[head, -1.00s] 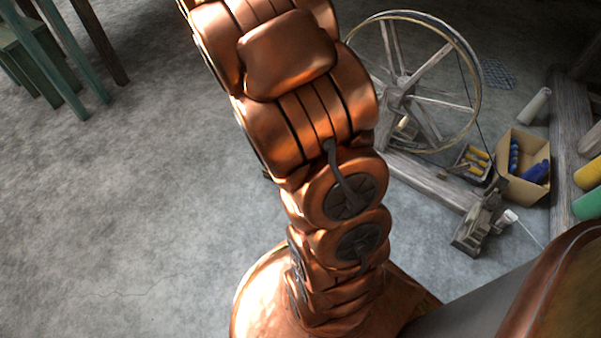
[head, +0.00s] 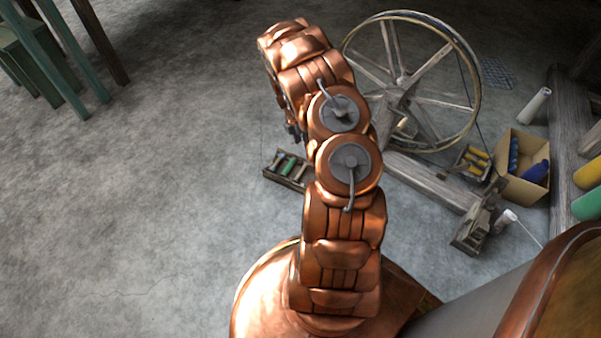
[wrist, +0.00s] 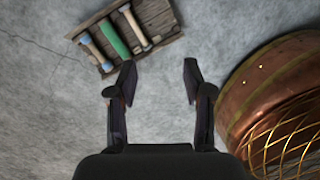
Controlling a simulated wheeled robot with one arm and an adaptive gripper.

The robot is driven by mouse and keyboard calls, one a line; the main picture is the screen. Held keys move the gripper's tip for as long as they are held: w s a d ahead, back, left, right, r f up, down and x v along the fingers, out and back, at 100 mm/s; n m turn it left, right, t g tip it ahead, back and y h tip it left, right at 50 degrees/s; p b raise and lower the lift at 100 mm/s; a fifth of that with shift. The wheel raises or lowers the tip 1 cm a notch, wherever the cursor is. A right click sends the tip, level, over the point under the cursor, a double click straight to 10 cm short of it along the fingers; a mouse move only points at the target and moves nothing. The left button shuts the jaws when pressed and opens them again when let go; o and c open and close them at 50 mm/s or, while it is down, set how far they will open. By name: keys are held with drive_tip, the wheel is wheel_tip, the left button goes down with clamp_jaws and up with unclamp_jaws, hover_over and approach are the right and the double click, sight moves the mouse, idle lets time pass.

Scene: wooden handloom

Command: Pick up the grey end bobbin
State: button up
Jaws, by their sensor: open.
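A small wooden tray (wrist: 162,13) lies on the floor at the top of the wrist view and holds several bobbins. I cannot tell for sure which is the grey end bobbin. My gripper (wrist: 159,67) is open and empty, its fingertips below the tray in the picture and apart from the bobbins. The tray also shows in the head view (head: 270,174), partly hidden by my arm.
A spinning wheel (head: 478,85) stands behind my arm on the right. Next to it are a cardboard box (head: 512,187) with blue spools and a small holder with yellow bobbins (head: 476,160). A green stool (head: 40,60) stands far left. The floor (head: 150,200) between is clear.

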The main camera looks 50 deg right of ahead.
sight(300, 171)
drive_tip(key=f+n, duration=0.1)
drive_tip(key=f, duration=0.3)
drive_tip(key=w+f+n+t, duration=0.1)
drive_tip(key=f+n, duration=0.1)
drive_tip(key=f, duration=0.2)
drive_tip(key=f+n+y, duration=0.1)
drive_tip(key=f, duration=0.4)
drive_tip(key=shift+w+d+n+t, duration=0.3)
drive_tip(key=shift+w+d, duration=0.05)
drive_tip(key=shift+w+d+f+b, duration=0.1)
drive_tip(key=shift+w+f+b, duration=0.05)
drive_tip(key=shift+f+b, duration=1.55)
drive_tip(key=shift+w+d+f+b, duration=0.1)
drive_tip(key=shift+f+b, duration=0.9)
drive_tip(key=shift+f, duration=1.25)
clamp_jaws()
drive_tip(key=c, duration=0.9)
unclamp_jaws()
